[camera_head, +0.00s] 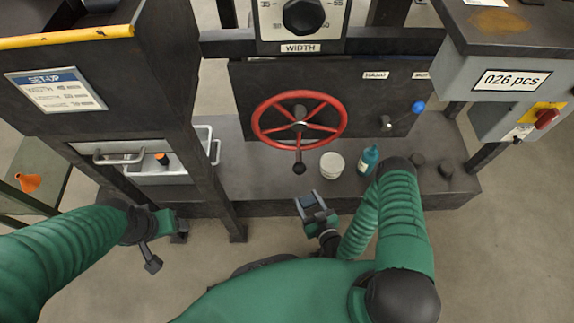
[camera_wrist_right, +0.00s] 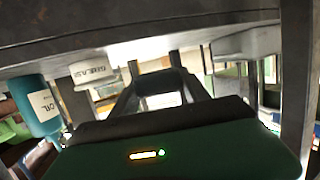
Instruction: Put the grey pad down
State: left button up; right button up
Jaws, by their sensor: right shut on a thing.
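My right gripper (camera_head: 311,200) is in front of the dark bench's near edge, low in the middle of the head view. It is shut on the grey pad (camera_head: 308,200), a small grey-blue piece between its fingers. In the right wrist view the pad (camera_wrist_right: 160,82) shows as a dark grey piece between the two fingers, partly hidden by them. My left gripper (camera_head: 166,245) is at the lower left, its fingers apart and nothing seen between them.
The dark bench (camera_head: 255,192) carries a white grease tub (camera_head: 332,165), a teal oil bottle (camera_head: 368,160) and a red handwheel (camera_head: 300,124). A white drawer (camera_head: 170,176) holds an orange-and-black item. Dark posts stand at left. The bench left of the tub is clear.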

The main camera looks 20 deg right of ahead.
jog(key=b+x, duration=0.1)
jog(key=x, duration=0.1)
jog(key=a+b+x, duration=0.1)
jog(key=x, duration=0.2)
jog(key=r+b+x, duration=0.1)
jog(key=x, duration=0.1)
jog(key=shift+w+a+b, duration=0.2)
jog(key=shift+w+b, duration=0.05)
jog(key=shift+b, duration=0.1)
jog(key=b+x, duration=0.1)
jog(key=x, duration=0.3)
jog(key=b+x, duration=0.1)
jog(key=x, duration=0.1)
jog(key=shift+w+a+r+b, duration=0.15)
jog(key=shift+w+r+b, duration=0.05)
jog(key=shift+r+b, duration=0.2)
jog(key=shift+w, duration=0.4)
jog(key=f+b, duration=0.2)
jog(key=w+f+b, duration=0.1)
jog(key=b, duration=0.1)
jog(key=shift+a+f, duration=0.3)
jog(key=shift+f, duration=0.05)
jog(key=shift+r, duration=0.25)
jog(key=shift+f, duration=0.15)
jog(key=o, duration=1.4)
